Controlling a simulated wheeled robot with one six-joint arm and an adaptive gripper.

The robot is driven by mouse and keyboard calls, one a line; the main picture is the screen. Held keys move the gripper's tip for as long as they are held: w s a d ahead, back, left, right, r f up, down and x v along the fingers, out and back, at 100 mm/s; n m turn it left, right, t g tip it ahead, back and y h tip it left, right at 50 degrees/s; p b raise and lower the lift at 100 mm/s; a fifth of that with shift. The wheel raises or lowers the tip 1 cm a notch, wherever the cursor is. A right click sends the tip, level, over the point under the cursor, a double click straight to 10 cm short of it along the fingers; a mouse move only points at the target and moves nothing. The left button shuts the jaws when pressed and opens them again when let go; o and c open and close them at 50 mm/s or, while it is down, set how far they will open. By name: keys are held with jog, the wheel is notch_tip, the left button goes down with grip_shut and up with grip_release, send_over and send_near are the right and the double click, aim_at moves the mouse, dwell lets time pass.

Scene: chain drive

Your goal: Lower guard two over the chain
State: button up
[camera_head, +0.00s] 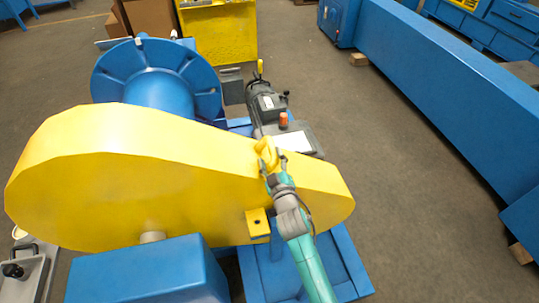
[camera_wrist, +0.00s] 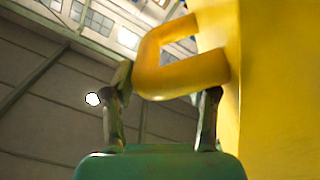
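Guard two is a large yellow rounded cover (camera_head: 120,185) that stands upright across the machine in the head view. Its flat yellow side fills the right of the wrist view (camera_wrist: 280,90). A yellow loop handle (camera_wrist: 185,75) sticks out from that side. My gripper (camera_head: 268,170) is at this handle. In the wrist view my gripper's fingers (camera_wrist: 163,100) stand wide apart, the left one close to the handle's outer corner and the right one just under its lower bar. I cannot tell whether they touch it. The chain is hidden.
A blue flanged drum (camera_head: 158,85) stands behind the guard and a grey motor (camera_head: 268,110) is beyond the handle. A blue box (camera_head: 145,272) is in front. A yellow bracket (camera_head: 257,223) is beside my arm. A long blue beam (camera_head: 440,85) lies right, with clear floor between.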

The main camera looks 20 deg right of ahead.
jog(key=s, duration=1)
jog(key=shift+f, duration=0.1)
jog(key=s+d+f+m+g, duration=0.1)
jog(key=s+f, duration=0.1)
jog(key=s, duration=0.9)
jog(key=s+d+f+m+g, duration=0.1)
jog(key=s+f+m, duration=0.15)
jog(key=s, duration=0.75)
jog(key=s+d+r+m, duration=0.1)
jog(key=s+r, duration=0.2)
jog(key=s, duration=0.6)
jog(key=s+d+r+m+g, duration=0.1)
jog(key=s+r, duration=0.3)
jog(key=s, duration=0.6)
jog(key=shift+s+r+m, duration=0.2)
jog(key=shift+s+m, duration=0.1)
jog(key=shift+m, duration=0.45)
